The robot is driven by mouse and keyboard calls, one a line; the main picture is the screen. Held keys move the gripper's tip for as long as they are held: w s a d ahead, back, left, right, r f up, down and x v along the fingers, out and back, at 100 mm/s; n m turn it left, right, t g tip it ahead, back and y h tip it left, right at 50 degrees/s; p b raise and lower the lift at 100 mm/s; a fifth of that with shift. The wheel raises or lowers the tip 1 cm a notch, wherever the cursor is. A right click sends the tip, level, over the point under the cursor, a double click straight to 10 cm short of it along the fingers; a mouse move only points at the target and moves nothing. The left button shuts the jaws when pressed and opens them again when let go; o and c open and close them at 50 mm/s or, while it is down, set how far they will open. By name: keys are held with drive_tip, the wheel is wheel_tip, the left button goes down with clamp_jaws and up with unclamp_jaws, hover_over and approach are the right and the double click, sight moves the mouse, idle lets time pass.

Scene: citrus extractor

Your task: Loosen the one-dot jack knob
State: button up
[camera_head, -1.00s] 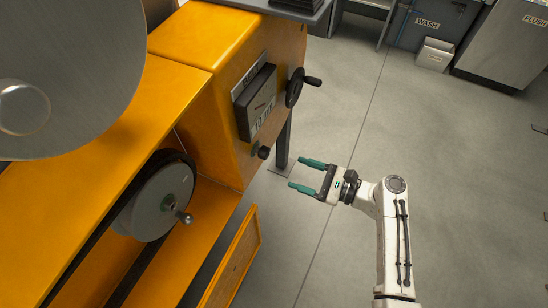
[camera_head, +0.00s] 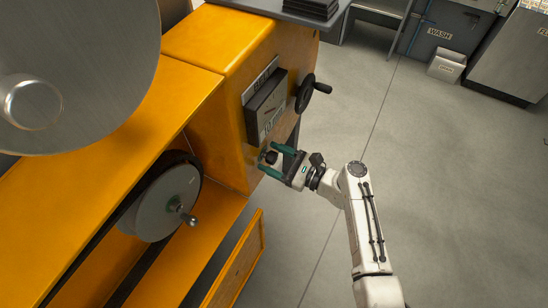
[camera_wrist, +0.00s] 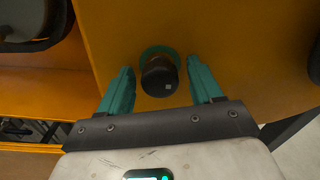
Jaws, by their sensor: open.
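A black knob (camera_wrist: 159,78) with a green ring at its base sticks out of the orange machine's panel, and a small pale mark shows on its face. I cannot tell whether that mark is one dot. In the head view the knob (camera_head: 271,157) sits below the gauge box. My gripper (camera_head: 272,158) has green fingers and is open around the knob. In the wrist view one finger of my gripper (camera_wrist: 160,85) is on each side of the knob, with gaps on both sides. The fingers do not appear to touch it.
A gauge box (camera_head: 266,105) and a black handwheel (camera_head: 310,93) are on the panel above my gripper. A cranked disc (camera_head: 165,203) is at the left. An orange door (camera_head: 237,262) hangs open below.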

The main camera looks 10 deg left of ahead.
drive_tip(key=shift+c, duration=0.2)
drive_tip(key=c, duration=1)
drive_tip(key=shift+n, duration=0.3)
drive_tip(key=n+b, duration=0.3)
drive_tip(key=shift+f+n, duration=0.2)
drive_tip(key=shift+n, duration=0.1)
drive_tip(key=n+b, duration=0.4)
drive_tip(key=n, duration=0.1)
drive_tip(key=shift+n+b, duration=0.3)
drive_tip(key=shift+b, duration=0.1)
drive_tip(key=n+b, duration=0.8)
drive_tip(key=shift+r+n, duration=0.15)
drive_tip(key=shift+n, duration=0.25)
